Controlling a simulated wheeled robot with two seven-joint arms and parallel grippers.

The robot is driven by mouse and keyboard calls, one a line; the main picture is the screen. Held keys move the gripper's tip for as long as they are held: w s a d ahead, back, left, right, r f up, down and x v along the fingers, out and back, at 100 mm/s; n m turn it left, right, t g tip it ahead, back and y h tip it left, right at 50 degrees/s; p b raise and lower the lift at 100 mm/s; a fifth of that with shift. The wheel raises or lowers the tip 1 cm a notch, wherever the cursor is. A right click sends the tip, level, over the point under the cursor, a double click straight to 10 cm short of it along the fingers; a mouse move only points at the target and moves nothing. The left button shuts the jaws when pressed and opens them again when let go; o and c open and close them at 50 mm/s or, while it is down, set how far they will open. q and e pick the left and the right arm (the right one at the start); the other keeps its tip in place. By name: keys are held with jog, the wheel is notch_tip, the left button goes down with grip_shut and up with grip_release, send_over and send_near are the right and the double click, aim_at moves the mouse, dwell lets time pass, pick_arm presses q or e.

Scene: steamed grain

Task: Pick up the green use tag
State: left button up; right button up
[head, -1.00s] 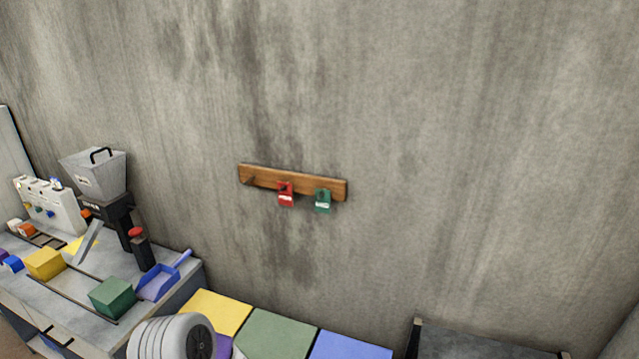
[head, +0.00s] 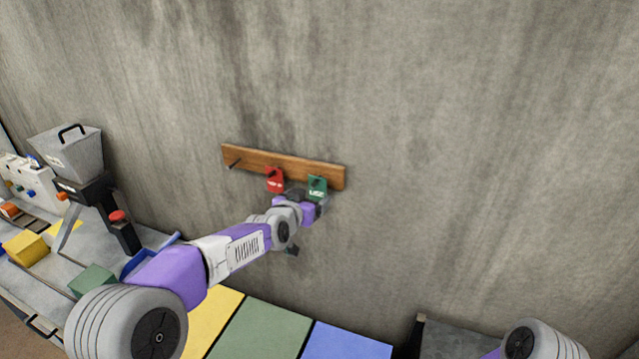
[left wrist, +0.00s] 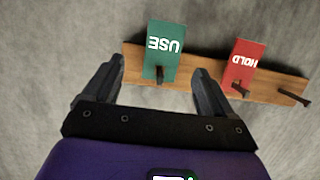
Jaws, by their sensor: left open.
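The green use tag (head: 317,187) hangs on the right part of a wooden peg rack (head: 245,157) on the wall. It also shows in the left wrist view (left wrist: 163,52), hanging from a dark peg, with USE upside down. The red hold tag (head: 274,180) hangs beside it. My left gripper (head: 308,195) is open and empty just below and in front of the green tag. In the left wrist view its two fingers (left wrist: 158,75) point toward the rack, with the green tag between their lines. My right gripper is not in view.
The left peg of the rack is bare. The red tag is close to one finger of my left gripper. Below are yellow, green (head: 262,330) and blue (head: 345,342) panels, and a bench with a hopper machine (head: 72,152) at left. The wall around the rack is clear.

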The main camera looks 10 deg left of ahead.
aim_at(317, 193)
pick_arm(q)
jog(key=shift+a+f+p+x, duration=0.15)
jog(key=shift+p+x, duration=0.35)
jog(key=shift+x, duration=1.05)
jog(key=shift+a+f+p+x, duration=0.15)
jog(key=shift+p+x, duration=0.3)
jog(key=shift+x, duration=1.15)
jog(key=shift+s, duration=0.1)
jog(key=c, duration=1.1)
